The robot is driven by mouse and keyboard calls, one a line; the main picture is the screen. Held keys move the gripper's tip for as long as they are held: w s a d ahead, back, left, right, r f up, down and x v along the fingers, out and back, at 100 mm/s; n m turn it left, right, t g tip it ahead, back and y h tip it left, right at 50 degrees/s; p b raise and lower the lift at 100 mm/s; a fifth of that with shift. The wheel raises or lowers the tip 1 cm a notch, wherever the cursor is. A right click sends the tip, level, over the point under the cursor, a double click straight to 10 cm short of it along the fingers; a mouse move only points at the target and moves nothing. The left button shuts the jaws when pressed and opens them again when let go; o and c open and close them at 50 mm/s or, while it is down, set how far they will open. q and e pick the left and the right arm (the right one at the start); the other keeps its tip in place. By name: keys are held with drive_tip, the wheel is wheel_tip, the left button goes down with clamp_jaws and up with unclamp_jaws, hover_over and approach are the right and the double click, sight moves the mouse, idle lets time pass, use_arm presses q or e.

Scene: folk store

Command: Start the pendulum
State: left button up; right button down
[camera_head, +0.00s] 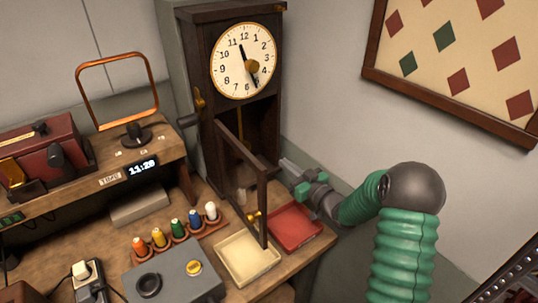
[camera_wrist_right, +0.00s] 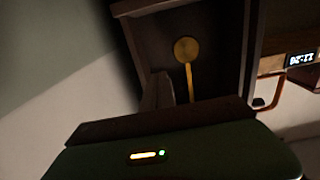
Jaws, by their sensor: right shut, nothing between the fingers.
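A dark wooden clock (camera_head: 244,62) stands against the back wall, its hands near 11:28. Its glazed-looking door frame (camera_head: 262,195) stands open towards the front, a brass knob on it. In the wrist view the brass pendulum bob (camera_wrist_right: 186,48) and its rod (camera_wrist_right: 190,84) show inside the case, upside down. In the head view only a bit of the rod (camera_head: 240,114) shows below the dial. My right gripper (camera_head: 284,164) is shut and empty, just right of the door frame, its tips towards the case opening. Contact with the pendulum cannot be made out. My left gripper is out of view.
A cream tray (camera_head: 231,268) and a red tray (camera_head: 292,245) lie below the door. Several colored spools (camera_head: 177,229) stand in a rack to the left. A shelf holds a digital display (camera_head: 142,167) and a copper loop (camera_head: 82,92). A wall hugs the clock's right.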

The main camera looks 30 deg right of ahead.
use_arm(q)
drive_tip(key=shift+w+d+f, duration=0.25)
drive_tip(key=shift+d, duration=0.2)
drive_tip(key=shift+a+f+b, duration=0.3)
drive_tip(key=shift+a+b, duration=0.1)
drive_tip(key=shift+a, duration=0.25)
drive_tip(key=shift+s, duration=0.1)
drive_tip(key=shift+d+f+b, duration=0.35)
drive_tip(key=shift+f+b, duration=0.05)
drive_tip(key=shift+b, duration=0.05)
use_arm(e)
drive_tip(key=w, duration=0.8)
drive_tip(key=w+f, duration=0.1)
drive_tip(key=w, duration=0.3)
drive_tip(key=shift+a, duration=0.3)
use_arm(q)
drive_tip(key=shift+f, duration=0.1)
use_arm(e)
drive_tip(key=shift+w+a+r, duration=0.1)
drive_tip(key=shift+w, duration=0.55)
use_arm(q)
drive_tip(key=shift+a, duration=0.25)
use_arm(e)
drive_tip(key=shift+w+a+r, duration=0.15)
drive_tip(key=shift+w+a, duration=0.05)
drive_tip(key=shift+a, duration=0.05)
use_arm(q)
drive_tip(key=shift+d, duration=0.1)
